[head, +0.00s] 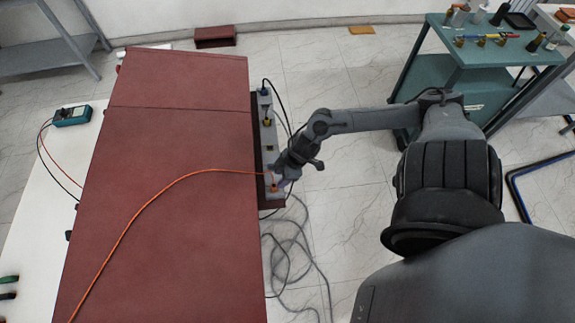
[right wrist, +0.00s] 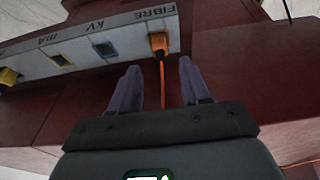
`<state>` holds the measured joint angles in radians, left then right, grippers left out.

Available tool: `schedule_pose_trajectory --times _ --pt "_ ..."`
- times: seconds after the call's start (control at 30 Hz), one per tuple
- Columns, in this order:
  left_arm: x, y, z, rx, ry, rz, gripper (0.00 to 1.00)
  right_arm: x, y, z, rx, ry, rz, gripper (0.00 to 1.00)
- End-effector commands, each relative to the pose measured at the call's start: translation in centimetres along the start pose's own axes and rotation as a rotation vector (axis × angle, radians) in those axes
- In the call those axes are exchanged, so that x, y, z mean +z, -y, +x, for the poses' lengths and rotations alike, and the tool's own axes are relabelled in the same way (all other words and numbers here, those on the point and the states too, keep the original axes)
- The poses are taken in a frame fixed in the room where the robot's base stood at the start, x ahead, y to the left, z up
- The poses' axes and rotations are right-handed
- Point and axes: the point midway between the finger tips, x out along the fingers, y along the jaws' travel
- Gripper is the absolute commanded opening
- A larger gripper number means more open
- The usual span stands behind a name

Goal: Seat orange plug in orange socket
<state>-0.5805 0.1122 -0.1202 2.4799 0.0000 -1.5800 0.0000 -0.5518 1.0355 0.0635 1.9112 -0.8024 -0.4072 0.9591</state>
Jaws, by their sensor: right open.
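The orange plug (right wrist: 158,43) sits at the panel position marked FIBRE in the right wrist view, with its orange cable (right wrist: 162,80) hanging from it. The plug covers the socket behind it, and I cannot tell how deep it is in. My right gripper (right wrist: 160,78) is open, its two fingers on either side of the cable, apart from the plug. In the head view the right gripper (head: 279,178) is at the near end of the grey socket strip (head: 268,130). The orange cable (head: 160,191) runs over the red cabinet. My left gripper is not in view.
The red cabinet (head: 170,120) fills the left middle. The strip also has kV (right wrist: 105,49) and mA (right wrist: 62,60) openings and a yellow connector (right wrist: 8,76). Loose grey cables (head: 300,245) lie on the floor. A green cart (head: 475,60) stands at the back right.

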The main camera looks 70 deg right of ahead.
Motion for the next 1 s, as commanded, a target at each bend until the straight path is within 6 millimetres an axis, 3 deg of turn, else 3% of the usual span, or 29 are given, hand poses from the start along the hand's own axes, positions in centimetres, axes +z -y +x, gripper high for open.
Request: schedule_pose_trajectory --times 0.1,0.3,0.57,0.77,1.0 --pt "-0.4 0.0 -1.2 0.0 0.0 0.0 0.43 0.0 0.1 -2.4 -0.002 0.003 0.0 0.47" --pt "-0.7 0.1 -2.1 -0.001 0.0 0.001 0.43 0.0 0.1 -4.8 -0.001 0.002 0.0 0.47" --pt "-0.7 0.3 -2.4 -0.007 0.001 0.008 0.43 -0.7 1.5 -5.1 0.045 -0.038 -0.008 0.47" --pt "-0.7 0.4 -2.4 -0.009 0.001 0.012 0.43 -3.7 5.6 -4.1 0.195 -0.103 0.008 0.47" --pt "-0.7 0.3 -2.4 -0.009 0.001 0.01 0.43 -7.5 12.1 -6.1 0.289 -0.046 0.14 0.47"
